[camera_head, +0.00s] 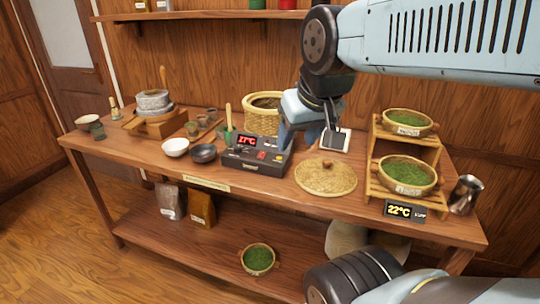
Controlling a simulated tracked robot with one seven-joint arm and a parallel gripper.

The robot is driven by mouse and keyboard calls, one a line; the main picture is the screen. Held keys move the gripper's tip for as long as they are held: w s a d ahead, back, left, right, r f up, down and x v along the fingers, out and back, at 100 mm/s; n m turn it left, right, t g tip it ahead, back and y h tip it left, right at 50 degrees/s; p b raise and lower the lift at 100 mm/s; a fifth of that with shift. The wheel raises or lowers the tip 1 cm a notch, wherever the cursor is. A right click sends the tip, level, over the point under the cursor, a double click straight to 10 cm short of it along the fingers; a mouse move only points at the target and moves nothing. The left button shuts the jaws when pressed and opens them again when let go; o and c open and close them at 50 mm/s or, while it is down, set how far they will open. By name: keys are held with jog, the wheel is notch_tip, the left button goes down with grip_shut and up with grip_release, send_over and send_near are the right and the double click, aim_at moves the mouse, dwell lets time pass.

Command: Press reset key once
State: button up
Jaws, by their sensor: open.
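A dark control box (254,168) sits on the table near its front middle. It has a lit red display (247,140) reading about 27°C and small keys on its sloped top. One key (262,155) looks red; the key labels are too small to read, so I cannot tell which is reset. My gripper (305,130) is open and points down above the table, at the right end of the box. It partly covers the box's right back side. I cannot tell whether a finger touches the box.
A round woven lid (326,178) lies right of the box, and a woven basket (262,122) stands behind it. Dark and white bowls (175,147) are to the left. A wooden two-tier rack (403,160) with green tea baskets stands at the right, near a metal jug (465,195).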

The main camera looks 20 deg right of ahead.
grip_shut()
dwell(1.4)
